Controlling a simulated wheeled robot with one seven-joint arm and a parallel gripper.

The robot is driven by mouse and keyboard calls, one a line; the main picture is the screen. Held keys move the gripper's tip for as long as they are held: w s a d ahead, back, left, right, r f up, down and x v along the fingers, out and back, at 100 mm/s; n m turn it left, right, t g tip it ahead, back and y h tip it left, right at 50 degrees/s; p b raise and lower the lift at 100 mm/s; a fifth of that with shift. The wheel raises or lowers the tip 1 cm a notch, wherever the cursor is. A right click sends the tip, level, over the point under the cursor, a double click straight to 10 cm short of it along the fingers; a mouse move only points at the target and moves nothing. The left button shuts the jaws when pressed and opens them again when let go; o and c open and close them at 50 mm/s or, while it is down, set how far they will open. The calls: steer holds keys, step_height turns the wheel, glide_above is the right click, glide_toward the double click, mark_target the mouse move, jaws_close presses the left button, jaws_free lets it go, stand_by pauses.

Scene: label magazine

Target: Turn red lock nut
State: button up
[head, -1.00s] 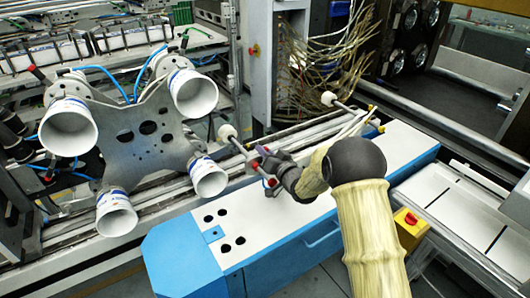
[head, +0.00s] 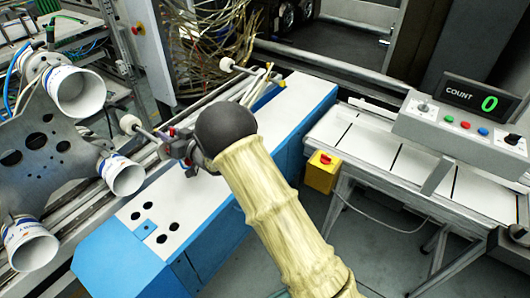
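A small red part (head: 171,132), possibly the red lock nut, shows on a metal rod just beyond my gripper in the head view. The rod carries a white round end (head: 128,124). My gripper (head: 180,148) is at the rod, above the white top of the blue machine cabinet. The gripper is small and dark here, and my black wrist partly hides it. I cannot tell whether its fingers are open or touch the red part.
A plate with white cups (head: 85,93) stands at left. A second white round end (head: 226,64) is farther back, near loose cables (head: 220,35). The blue cabinet (head: 210,245) lies below my arm. At right are a control box (head: 455,128) reading 0 and a yellow box (head: 322,172).

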steer(key=n, duration=0.1)
steer(key=s+a+n+p, duration=0.1)
steer(key=shift+s+a+r+n, duration=0.1)
steer(key=shift+s+r+n, duration=0.05)
steer(key=shift+n, duration=0.25)
steer(key=b+v, duration=0.4)
steer(key=v, duration=1.4)
steer(key=d+m+g+h+p, duration=0.1)
steer(key=d+m+h+p, duration=0.1)
steer(key=d+m+h, duration=0.4)
steer(key=d+h, duration=0.4)
steer(key=d, duration=0.6)
steer(key=shift+d+h+p, duration=0.2)
steer(key=shift+h+p, duration=0.1)
steer(key=shift+p, duration=0.05)
steer(key=shift+c, duration=0.2)
